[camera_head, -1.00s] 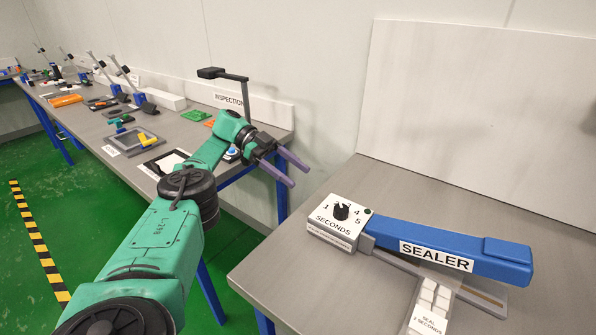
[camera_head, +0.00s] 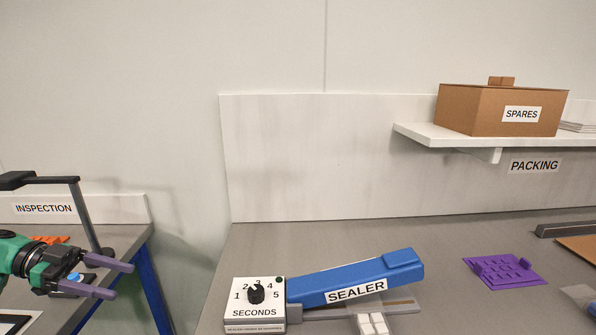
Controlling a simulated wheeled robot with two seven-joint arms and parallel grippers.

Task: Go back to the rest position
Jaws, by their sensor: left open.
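My left gripper (camera_head: 108,279) is at the lower left, in front of the inspection table. Its two purple fingers are apart with nothing between them, so it is open and empty. My right gripper is not in the head view. The blue sealer (camera_head: 352,277) lies on the grey packing table, well to the right of my left gripper. Its white dial box (camera_head: 257,304) with a black knob is at the sealer's left end.
The inspection table (camera_head: 127,246) stands at the left, with a gap to the packing table (camera_head: 430,240). A shelf (camera_head: 425,134) holds a cardboard spares box (camera_head: 488,111). A purple plate (camera_head: 505,271) lies right of the sealer. A dark lamp-like arm (camera_head: 84,215) stands behind my left gripper.

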